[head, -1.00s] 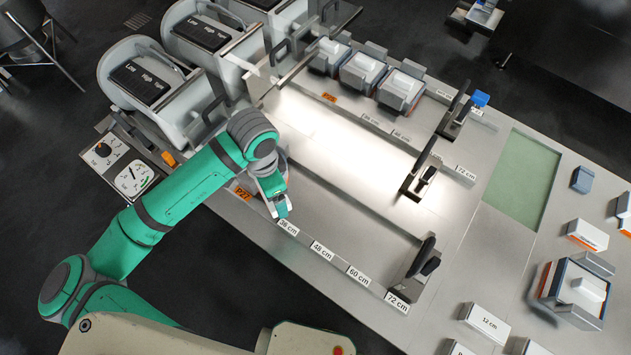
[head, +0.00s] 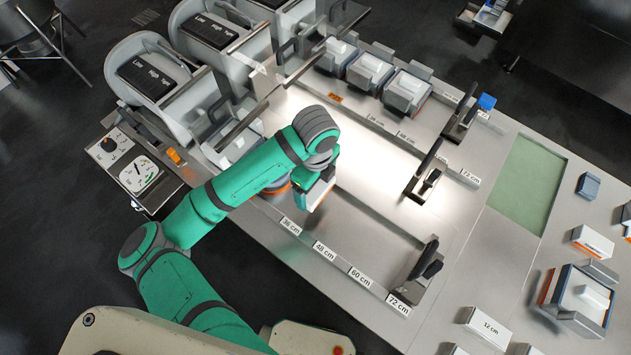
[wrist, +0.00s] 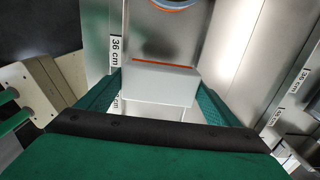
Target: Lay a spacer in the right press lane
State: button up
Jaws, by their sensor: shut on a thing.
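My gripper (wrist: 160,90) is shut on a white spacer block (wrist: 158,80) with an orange edge, its green fingers on either side of it. In the head view the spacer (head: 317,192) shows below my wrist, over the near press lane (head: 350,225), close to the 36 cm mark. I cannot tell whether the spacer touches the lane floor.
A black-handled stop (head: 420,270) stands at the lane's 72 cm end. Several moulds (head: 405,90) stand in the far lane. The near lane is clear between the spacer and the stop. More blocks (head: 488,322) lie on the right of the table, near a green mat (head: 530,185).

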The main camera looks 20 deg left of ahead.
jog(key=shift+f, duration=5.15)
jog(key=o, duration=1)
notch_tip(320, 180, up, 21)
send_over(316, 186)
jog(key=shift+f, duration=0.1)
